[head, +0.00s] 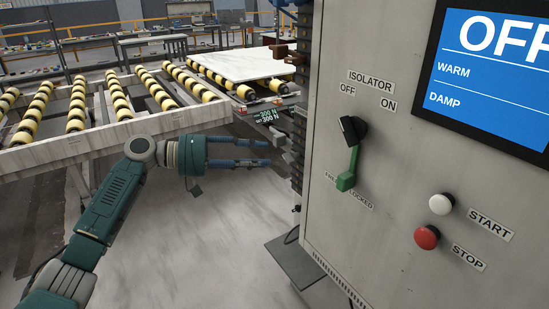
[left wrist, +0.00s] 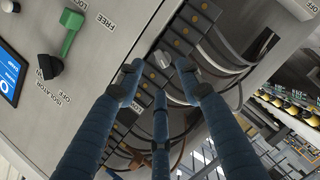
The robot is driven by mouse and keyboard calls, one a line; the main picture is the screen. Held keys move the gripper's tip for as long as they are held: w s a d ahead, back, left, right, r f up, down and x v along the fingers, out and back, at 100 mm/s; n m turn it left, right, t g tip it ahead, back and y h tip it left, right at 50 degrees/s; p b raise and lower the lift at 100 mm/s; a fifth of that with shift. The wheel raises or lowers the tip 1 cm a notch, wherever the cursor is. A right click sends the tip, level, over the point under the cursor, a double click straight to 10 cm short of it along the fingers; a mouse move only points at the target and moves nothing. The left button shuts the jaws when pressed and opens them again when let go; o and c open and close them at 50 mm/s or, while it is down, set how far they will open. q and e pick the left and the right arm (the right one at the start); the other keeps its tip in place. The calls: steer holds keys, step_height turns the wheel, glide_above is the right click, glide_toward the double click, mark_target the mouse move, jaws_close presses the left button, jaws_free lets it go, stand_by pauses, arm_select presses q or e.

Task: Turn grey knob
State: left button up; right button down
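The grey knob (left wrist: 160,59) is small and round and sits on the side of the cabinet, by a dark terminal strip, in the left wrist view. I cannot make it out in the head view. My left gripper (head: 266,153) has its blue fingers stretched toward the cabinet's side in the head view. In the left wrist view my left gripper (left wrist: 159,80) is open, its fingertips spread around the line to the knob. Whether any fingertip touches the knob is not clear. My right gripper is out of view.
The grey cabinet (head: 400,190) has a black isolator switch (head: 351,129), a green latch (head: 347,180), a white start button (head: 441,204) and a red stop button (head: 427,238). Dark cables (left wrist: 212,70) run beside the strip. A roller conveyor (head: 75,115) bears a pale slab (head: 240,64).

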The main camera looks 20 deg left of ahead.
arm_select(q)
steer(key=v, duration=0.5)
steer(key=shift+s+a, duration=0.2)
steer(key=shift+a, duration=0.15)
